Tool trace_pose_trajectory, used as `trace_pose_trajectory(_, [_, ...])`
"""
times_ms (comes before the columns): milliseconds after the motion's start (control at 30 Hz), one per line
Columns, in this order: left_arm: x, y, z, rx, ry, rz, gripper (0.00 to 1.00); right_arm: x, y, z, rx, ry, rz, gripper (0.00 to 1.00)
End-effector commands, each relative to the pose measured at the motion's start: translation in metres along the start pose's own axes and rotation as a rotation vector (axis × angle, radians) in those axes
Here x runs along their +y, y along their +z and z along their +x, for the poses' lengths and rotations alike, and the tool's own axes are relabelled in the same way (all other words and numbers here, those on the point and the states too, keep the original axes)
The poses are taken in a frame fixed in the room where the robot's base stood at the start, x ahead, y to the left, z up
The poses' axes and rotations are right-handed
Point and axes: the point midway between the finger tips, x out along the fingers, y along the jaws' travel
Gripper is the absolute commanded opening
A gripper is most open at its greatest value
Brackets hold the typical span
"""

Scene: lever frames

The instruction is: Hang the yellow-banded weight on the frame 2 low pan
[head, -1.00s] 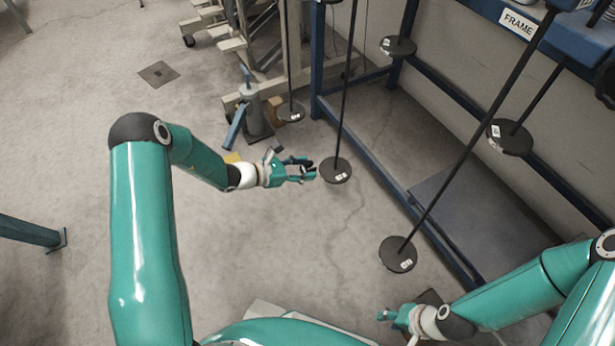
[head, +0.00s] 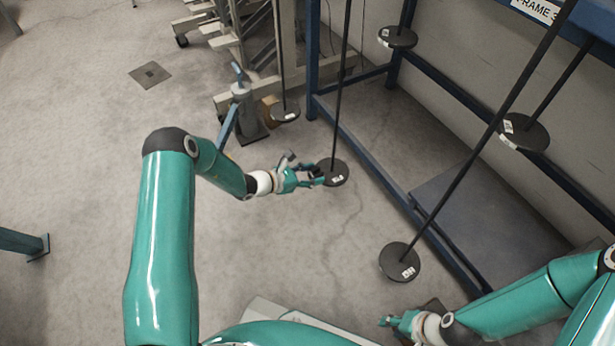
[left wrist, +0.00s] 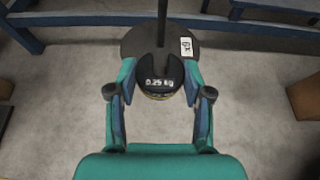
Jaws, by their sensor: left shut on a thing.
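My left gripper (head: 318,174) is shut on a small dark slotted weight, beside a round black pan (head: 337,172) on a long thin rod. In the left wrist view the weight (left wrist: 160,72) sits between both fingers (left wrist: 160,84), reads 0.25 kg and shows a thin yellowish edge below. It overlaps the near part of the pan (left wrist: 136,42), its slot facing the rod. I cannot tell whether it touches the pan. The pan's white tag is too small to read surely. My right gripper (head: 390,321) is low at the right; its jaw state is unclear.
Other hanging pans are near: one at front right (head: 400,262), one behind (head: 285,111), one at upper right (head: 397,37) and one at far right (head: 523,132). A blue frame rail (head: 375,172) runs behind.

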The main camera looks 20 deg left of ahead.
Motion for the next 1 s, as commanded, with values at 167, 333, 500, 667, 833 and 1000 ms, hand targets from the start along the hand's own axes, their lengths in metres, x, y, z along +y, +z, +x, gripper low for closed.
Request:
trace_pose_trajectory(167, [0.0, 0.004, 0.011, -0.003, 0.0, 0.001, 0.11, 0.002, 0.0, 0.004, 0.0, 0.0, 0.0, 0.37])
trace_pose_trajectory(333, [0.001, 0.008, 0.016, -0.002, 0.001, 0.0, 0.11, 0.002, 0.0, 0.005, 0.0, 0.0, 0.0, 0.37])
trace_pose_trajectory(500, [0.0, 0.008, 0.018, -0.002, 0.001, 0.0, 0.11, 0.002, 0.0, 0.006, 0.0, 0.0, 0.0, 0.37])
trace_pose_trajectory(667, [0.0, 0.009, 0.021, -0.002, 0.0, 0.0, 0.11, 0.003, 0.0, 0.008, 0.0, 0.0, 0.0, 0.37])
trace_pose_trajectory(833, [0.0, 0.01, 0.021, -0.002, 0.001, 0.0, 0.11, 0.003, 0.0, 0.008, 0.0, 0.0, 0.0, 0.37])
trace_pose_trajectory(1000, [0.0, 0.01, 0.021, -0.002, 0.001, 0.0, 0.11, 0.003, 0.0, 0.008, 0.0, 0.0, 0.0, 0.37])
